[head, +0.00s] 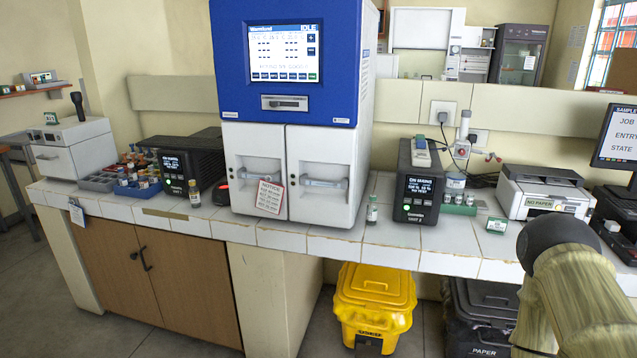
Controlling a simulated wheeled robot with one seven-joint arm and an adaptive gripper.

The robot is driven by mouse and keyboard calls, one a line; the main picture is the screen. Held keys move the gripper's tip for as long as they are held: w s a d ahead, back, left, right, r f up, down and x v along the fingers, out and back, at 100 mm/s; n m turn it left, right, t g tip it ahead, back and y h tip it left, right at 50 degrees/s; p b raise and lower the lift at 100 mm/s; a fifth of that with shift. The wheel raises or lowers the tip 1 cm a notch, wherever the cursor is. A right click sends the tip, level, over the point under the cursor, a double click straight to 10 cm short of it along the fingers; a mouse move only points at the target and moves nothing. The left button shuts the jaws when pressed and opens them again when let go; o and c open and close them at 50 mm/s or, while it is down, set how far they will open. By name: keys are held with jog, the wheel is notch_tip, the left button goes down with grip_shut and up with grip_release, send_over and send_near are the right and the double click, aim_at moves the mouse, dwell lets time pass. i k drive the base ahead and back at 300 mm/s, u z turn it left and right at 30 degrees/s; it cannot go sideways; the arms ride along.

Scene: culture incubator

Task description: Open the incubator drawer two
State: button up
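A tall blue-and-white cabinet (290,95), which looks like the incubator, stands on the tiled counter with a lit screen (285,53) reading IDLE. Below its blue upper part are two white fronts side by side, a left front (252,147) and a right front (318,152). Both look shut, each with a recessed bar handle: a left handle (250,174) and a right handle (324,183). I cannot read a drawer number on either. A paper notice (269,196) hangs over the lower left front. My gripper is not in view; only part of my arm shows at the lower right.
A small vial (372,212) stands right of the cabinet and another vial (194,193) left of it. Dark instruments flank it on the left (184,165) and right (418,185). A yellow bin (374,300) stands under the counter. Bare counter (290,235) lies before the cabinet.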

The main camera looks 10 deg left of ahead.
aim_at(321, 161)
jog(key=z, duration=0.05)
jog(key=k, duration=1.1)
jog(key=u, duration=1.1)
jog(key=i, duration=1.65)
jog(key=z, duration=0.5)
